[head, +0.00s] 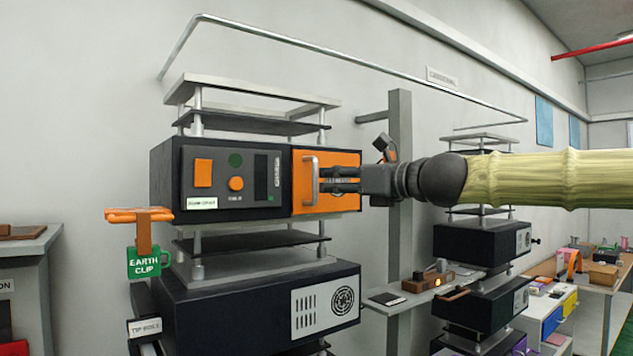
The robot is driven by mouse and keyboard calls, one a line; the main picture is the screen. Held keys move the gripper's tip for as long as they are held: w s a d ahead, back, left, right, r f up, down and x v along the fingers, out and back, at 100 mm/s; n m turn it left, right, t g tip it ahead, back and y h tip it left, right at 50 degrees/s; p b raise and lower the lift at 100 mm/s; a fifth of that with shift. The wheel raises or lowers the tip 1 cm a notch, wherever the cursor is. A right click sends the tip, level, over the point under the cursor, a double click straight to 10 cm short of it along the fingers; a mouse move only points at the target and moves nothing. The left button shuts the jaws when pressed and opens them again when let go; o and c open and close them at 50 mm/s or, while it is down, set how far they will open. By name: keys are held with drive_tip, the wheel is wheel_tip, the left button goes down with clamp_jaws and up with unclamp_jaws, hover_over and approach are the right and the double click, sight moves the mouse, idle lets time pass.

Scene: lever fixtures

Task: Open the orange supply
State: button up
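The supply is a black box (225,213) on a rack, with a grey control panel on its left. The panel holds orange buttons. An orange front panel (335,206) with a vertical metal handle (311,181) covers its right part and looks closed. My gripper (326,181) reaches in from the right, level with the handle's middle. Its dark fingertips are close to the handle's right side and cover part of the orange panel and its label. I cannot tell whether they touch the handle or how far apart they are.
A green earth-clip tag (145,262) hangs from an orange clip (138,215) at the left. Another black unit (270,310) sits below. A grey post (400,130) and a shelf with small items (430,285) stand behind my arm. A workbench (606,275) is at far right.

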sight(315, 197)
drive_tip(key=shift+p+x, duration=0.3)
drive_tip(key=shift+x, duration=2.95)
